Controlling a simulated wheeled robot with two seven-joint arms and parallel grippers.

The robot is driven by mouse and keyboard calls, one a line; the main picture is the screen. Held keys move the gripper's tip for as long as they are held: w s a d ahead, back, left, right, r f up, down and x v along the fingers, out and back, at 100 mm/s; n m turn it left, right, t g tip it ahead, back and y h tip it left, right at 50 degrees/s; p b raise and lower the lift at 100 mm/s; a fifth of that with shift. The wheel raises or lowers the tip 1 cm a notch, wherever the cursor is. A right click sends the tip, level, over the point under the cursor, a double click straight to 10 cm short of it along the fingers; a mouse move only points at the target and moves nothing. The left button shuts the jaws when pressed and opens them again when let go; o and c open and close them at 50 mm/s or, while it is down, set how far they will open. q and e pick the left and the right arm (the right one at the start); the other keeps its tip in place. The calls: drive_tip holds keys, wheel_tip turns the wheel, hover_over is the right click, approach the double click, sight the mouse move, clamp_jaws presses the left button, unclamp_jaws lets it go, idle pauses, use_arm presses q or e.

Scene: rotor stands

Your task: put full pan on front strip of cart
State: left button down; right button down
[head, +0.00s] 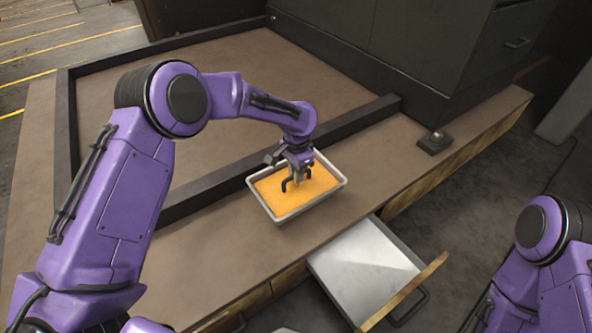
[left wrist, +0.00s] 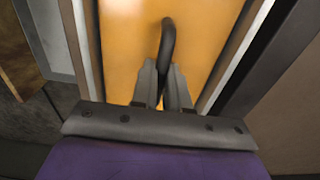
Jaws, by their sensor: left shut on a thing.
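The full pan (head: 313,204) is a pale metal tray filled with orange material, with a dark arched handle (left wrist: 168,38). It appears at the front strip (head: 225,250) of the cart, beside the dark raised bar. Its back edge overlaps the bar in the head view, and I cannot tell whether its underside touches the strip. My left gripper (head: 297,179) is over the middle of the pan, shut on the handle. The left wrist view shows its fingers (left wrist: 163,88) on the handle, with orange contents behind. My right gripper is out of view; only part of that arm shows.
A dark raised bar (head: 375,112) separates the strip from the wide brown panel (head: 225,75). An open drawer (head: 365,265) juts out at the front. A small dark block (head: 434,142) sits on the strip to the right. A dark cabinet (head: 425,45) stands behind.

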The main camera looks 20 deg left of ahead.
sight(296, 187)
use_arm(q)
drive_tip(key=shift+f+b, duration=0.45)
drive_tip(key=shift+f, duration=2.1)
drive_tip(key=c, duration=1.1)
unclamp_jaws()
drive_tip(key=shift+o, duration=0.2)
